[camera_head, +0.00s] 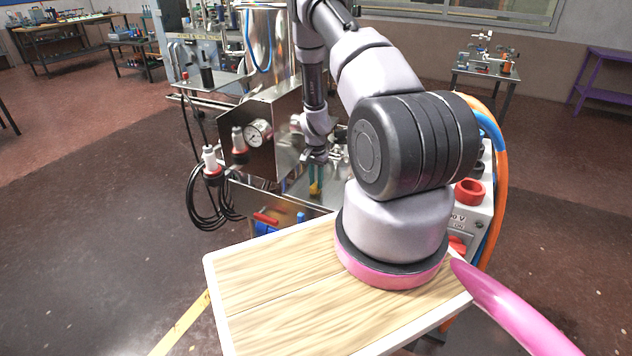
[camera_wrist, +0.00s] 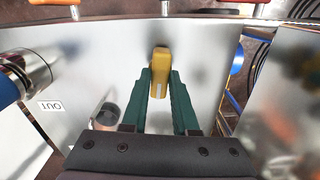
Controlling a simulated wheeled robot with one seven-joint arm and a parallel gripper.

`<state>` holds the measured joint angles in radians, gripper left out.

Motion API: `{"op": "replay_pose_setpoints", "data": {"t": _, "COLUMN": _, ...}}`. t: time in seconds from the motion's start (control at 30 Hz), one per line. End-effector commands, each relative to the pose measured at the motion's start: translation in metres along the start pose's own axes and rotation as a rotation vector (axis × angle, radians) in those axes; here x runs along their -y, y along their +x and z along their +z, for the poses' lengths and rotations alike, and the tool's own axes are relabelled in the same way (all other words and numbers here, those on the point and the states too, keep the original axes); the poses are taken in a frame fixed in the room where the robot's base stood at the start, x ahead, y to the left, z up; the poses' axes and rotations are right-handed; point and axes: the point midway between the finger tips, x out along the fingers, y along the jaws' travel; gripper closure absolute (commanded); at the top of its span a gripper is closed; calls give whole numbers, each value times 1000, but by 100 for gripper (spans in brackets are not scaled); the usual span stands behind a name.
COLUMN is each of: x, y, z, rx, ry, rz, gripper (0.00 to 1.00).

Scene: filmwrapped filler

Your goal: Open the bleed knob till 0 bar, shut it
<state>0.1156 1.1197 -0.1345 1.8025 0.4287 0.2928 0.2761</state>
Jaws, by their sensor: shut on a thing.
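A yellow knob (camera_wrist: 160,62), which looks like the bleed knob, stands out from a shiny metal panel in the wrist view. My gripper (camera_wrist: 160,88) has its two green fingers shut on it, one on each side. In the head view my gripper (camera_head: 315,178) reaches down beside the steel box, with the yellow knob (camera_head: 315,189) at its fingertips. A round white-faced pressure gauge (camera_head: 258,132) sits on the front of the steel box, left of my gripper. Its reading is too small to tell. The fingers partly hide the knob.
A red lever (camera_head: 265,218) and blue valve parts (camera_head: 266,228) sit below the panel. A black cable coil (camera_head: 212,198) hangs at the left. An "OUT" label (camera_wrist: 50,107) shows beside a metal pipe (camera_wrist: 25,68).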

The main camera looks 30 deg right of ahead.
Motion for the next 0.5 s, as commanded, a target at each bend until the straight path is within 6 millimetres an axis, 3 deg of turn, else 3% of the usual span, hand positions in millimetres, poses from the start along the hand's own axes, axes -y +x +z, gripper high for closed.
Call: {"op": "replay_pose_setpoints", "data": {"t": 0.5, "x": 1, "y": -1, "z": -1, "rx": -2, "ry": -490, "rz": -2, "gripper": 100}}
